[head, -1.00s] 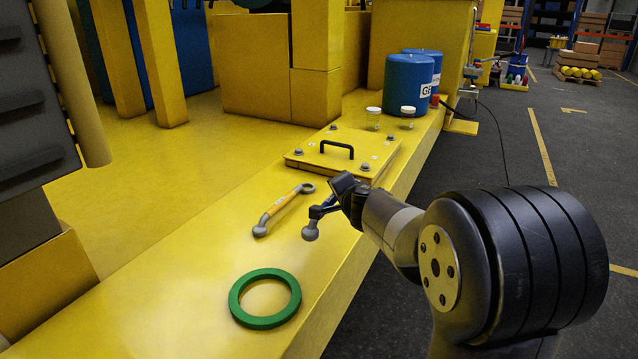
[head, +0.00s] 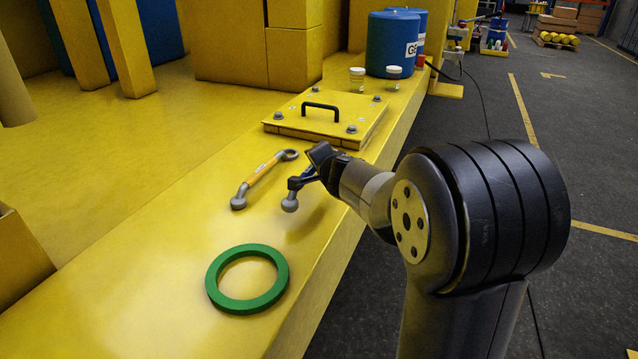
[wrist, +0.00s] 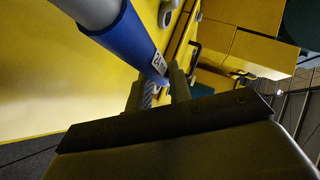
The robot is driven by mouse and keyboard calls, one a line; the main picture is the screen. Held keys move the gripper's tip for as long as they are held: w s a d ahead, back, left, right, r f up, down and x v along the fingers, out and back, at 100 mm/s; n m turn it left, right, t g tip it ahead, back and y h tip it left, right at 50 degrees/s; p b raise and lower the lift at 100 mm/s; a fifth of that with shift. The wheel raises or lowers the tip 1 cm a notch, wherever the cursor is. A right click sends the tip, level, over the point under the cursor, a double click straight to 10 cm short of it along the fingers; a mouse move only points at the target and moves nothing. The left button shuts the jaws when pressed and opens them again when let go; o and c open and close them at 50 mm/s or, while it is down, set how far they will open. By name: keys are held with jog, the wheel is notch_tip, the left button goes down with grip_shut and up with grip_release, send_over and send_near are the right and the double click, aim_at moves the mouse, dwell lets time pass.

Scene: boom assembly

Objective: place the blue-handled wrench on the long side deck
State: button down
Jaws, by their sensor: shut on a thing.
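The blue-handled wrench shows in the wrist view as a blue handle (wrist: 138,38) with a label, running between my gripper's fingers. My gripper (wrist: 163,88) is shut on it. In the head view my gripper (head: 309,176) is over the long yellow side deck (head: 150,270), with a grey wrench end (head: 290,204) hanging below it. The blue handle is hidden there by my gripper and arm. I cannot tell whether the wrench end touches the deck.
An orange-handled wrench (head: 262,177) lies just left of my gripper. A green ring (head: 212,285) lies nearer. A yellow hatch plate (head: 285,123) with a black handle (head: 321,106), two small jars (head: 357,80) and blue drums (head: 390,45) stand farther along. Deck between ring and wrenches is clear.

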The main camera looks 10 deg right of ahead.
jog(key=shift+f+b, duration=1.55)
jog(key=shift+f, duration=0.25)
jog(key=c, duration=1.6)
grip_release()
jog(key=shift+f, duration=0.1)
jog(key=shift+o, duration=0.2)
jog(key=shift+s+r, duration=0.1)
jog(key=shift+r, duration=0.1)
jog(key=p+v, duration=0.2)
jog(key=v, duration=0.8)
jog(key=shift+s+r, duration=0.2)
jog(key=shift+s, duration=0.05)
jog(key=shift+s+r+p, duration=0.1)
jog(key=shift+s+p, duration=0.25)
jog(key=shift+s, duration=0.25)
